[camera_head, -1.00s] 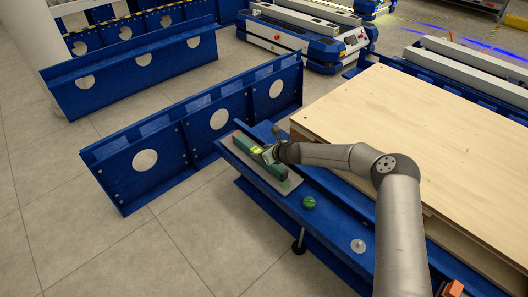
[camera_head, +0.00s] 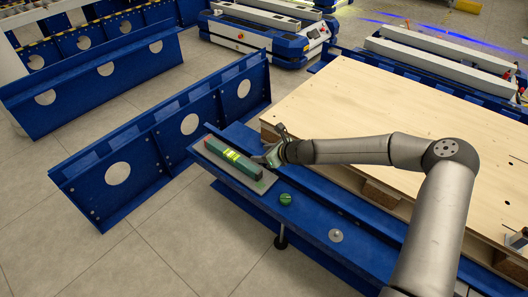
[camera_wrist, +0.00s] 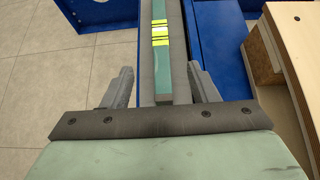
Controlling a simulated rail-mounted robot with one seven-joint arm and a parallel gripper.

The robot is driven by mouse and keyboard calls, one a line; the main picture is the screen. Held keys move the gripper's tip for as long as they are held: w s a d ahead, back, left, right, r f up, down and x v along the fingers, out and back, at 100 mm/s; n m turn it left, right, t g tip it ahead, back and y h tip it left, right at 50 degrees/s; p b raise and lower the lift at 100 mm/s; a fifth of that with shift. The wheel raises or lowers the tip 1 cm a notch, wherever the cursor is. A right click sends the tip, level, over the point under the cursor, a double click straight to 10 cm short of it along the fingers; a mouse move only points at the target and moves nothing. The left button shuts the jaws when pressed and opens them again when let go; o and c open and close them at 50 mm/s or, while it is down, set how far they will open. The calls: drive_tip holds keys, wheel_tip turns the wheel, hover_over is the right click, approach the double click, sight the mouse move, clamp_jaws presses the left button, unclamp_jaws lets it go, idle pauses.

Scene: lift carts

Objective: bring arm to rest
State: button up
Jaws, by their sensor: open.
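My gripper (camera_head: 268,158) is open and empty at the right end of a green spirit level in the head view. The green level (camera_head: 233,158), with bright yellow-green vials and red end, lies on a grey plate (camera_head: 257,186) on the blue beam. In the wrist view the level (camera_wrist: 161,65) runs away from me between the two spread fingers (camera_wrist: 160,90). The fingers do not touch it there. My arm reaches in from the right, bent at the elbow.
A green round knob (camera_head: 286,199) and a pale round disc (camera_head: 335,236) sit on the blue beam (camera_head: 310,222). A wooden platform (camera_head: 400,105) lies behind my arm. Blue lift carts (camera_head: 265,35) stand at the back.

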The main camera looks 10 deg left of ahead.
drive_tip(key=shift+s+d+r, duration=0.1)
drive_tip(key=shift+d, duration=0.05)
idle(0.4)
drive_tip(key=s+d+r+n+g+h+p, duration=0.1)
drive_tip(key=s+d+r+n+h+p, duration=0.2)
drive_tip(key=s+d+r+n+p, duration=0.4)
drive_tip(key=s+d+r+n+g+h+p, duration=0.2)
drive_tip(key=s+d+r+n+p, duration=0.5)
drive_tip(key=s+r, duration=1)
drive_tip(key=s+d+r+n+g+h+p, duration=0.1)
drive_tip(key=s+d+r+n+h+p, duration=0.3)
drive_tip(key=r, duration=1.2)
drive_tip(key=s+d+n+p, duration=0.3)
drive_tip(key=s+d+n, duration=0.3)
drive_tip(key=s+d, duration=0.2)
drive_tip(key=shift+s+d+g+h, duration=0.15)
drive_tip(key=shift+d+g+h, duration=0.15)
drive_tip(key=shift+d+h, duration=0.1)
